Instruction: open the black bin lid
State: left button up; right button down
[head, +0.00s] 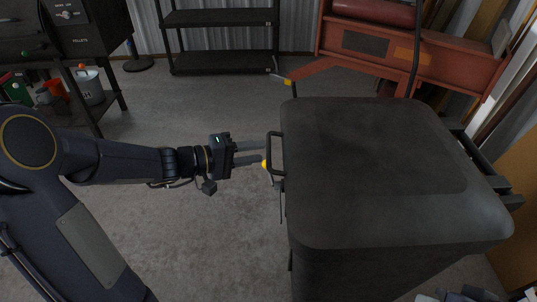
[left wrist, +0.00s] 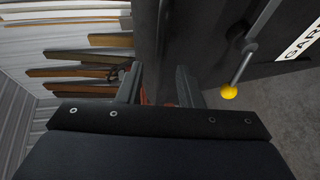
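The black bin (head: 400,215) stands at the right of the head view, with its flat lid (head: 385,150) lying closed on top. A dark loop handle (head: 273,155) sticks out from the lid's left edge. My left gripper (head: 264,151) reaches in from the left, its two fingers apart and their tips close to the handle. I cannot tell whether they touch it. In the left wrist view the fingers (left wrist: 160,88) are spread, with the dark bin side (left wrist: 262,25) beyond and part of a white label (left wrist: 303,40) on it. My right gripper is out of view.
A red machine (head: 410,50) stands behind the bin, and boards lean at the right wall. A black shelf (head: 220,62) is at the back. A grill (head: 50,40) and a metal bucket (head: 90,87) are at the left. The floor between is clear.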

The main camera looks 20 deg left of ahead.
aim_at(268, 148)
pick_arm(q)
jog(key=shift+x, duration=2.2)
grip_shut()
